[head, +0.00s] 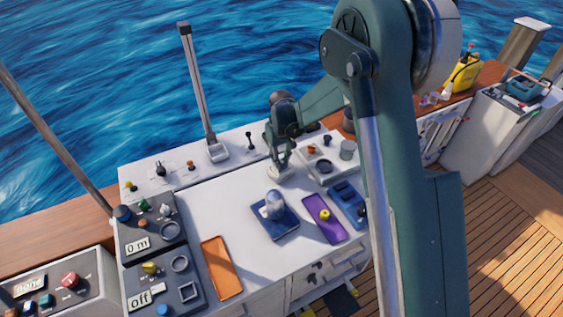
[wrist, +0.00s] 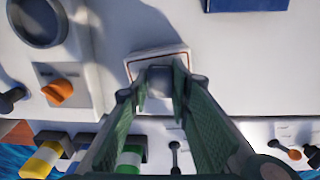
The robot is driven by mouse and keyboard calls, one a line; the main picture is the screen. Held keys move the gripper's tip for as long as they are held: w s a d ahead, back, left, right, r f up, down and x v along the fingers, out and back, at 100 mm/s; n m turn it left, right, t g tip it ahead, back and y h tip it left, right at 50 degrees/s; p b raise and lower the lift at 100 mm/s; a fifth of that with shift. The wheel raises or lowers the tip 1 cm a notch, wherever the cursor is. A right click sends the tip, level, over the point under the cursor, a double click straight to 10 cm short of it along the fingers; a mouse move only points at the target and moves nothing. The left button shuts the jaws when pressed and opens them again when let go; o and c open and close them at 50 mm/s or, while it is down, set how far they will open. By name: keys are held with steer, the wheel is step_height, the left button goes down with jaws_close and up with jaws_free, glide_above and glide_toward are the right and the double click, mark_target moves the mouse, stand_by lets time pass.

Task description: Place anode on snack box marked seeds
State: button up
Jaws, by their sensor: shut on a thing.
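My gripper (head: 279,163) points down at the back of the white counter. In the wrist view its green fingers (wrist: 161,80) are shut on a small grey thing (wrist: 160,73), which may be the anode. A pale, squarish piece with a thin reddish border (wrist: 144,59) lies right at the fingertips. I cannot tell whether it is part of the held thing or lies under it. In the head view this pale piece (head: 279,174) shows low at the fingertips. No label reading seeds can be made out, so I cannot pick out the snack box.
A blue mat (head: 285,228) bears a silvery rounded object (head: 273,204). A purple mat (head: 314,234) bears a small yellow thing (head: 324,214). An orange mat (head: 222,270) is bare. Levers (head: 248,136) stand behind.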

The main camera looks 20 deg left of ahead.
mark_target(282, 161)
steer(key=shift+f, duration=0.15)
steer(key=o, duration=1)
steer(key=shift+o, duration=0.2)
step_height(282, 161, up, 12)
steer(key=shift+b, duration=0.35)
stand_by(0.5)
steer(key=shift+d+r, duration=0.1)
steer(key=shift+r, duration=0.15)
